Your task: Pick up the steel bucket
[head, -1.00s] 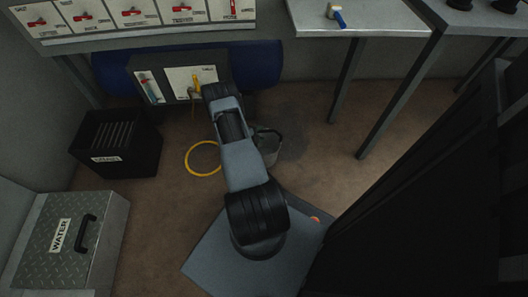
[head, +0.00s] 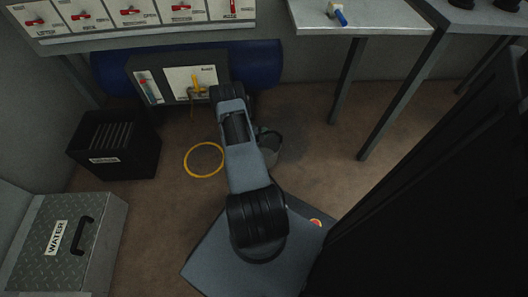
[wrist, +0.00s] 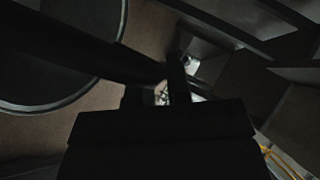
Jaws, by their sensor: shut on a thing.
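The grey steel bucket (head: 271,150) is on the right side of my arm in the head view, partly hidden behind it. Its dark round mouth (wrist: 45,60) fills the left of the wrist view. My gripper (wrist: 156,88) shows as dark fingers in the wrist view. A dark bar, seemingly part of the bucket, runs from the upper left to the fingers, and they are shut on it. The exact contact is too dark to make out. In the head view my arm hides the gripper. I cannot tell whether the bucket is off the floor.
A yellow ring (head: 186,162) lies on the floor left of my arm. A black crate (head: 125,165) and a WATER box (head: 85,225) stand at the left. A panel with a yellow tap (head: 198,84) is behind. A table (head: 370,18) is at the upper right, with clear floor below.

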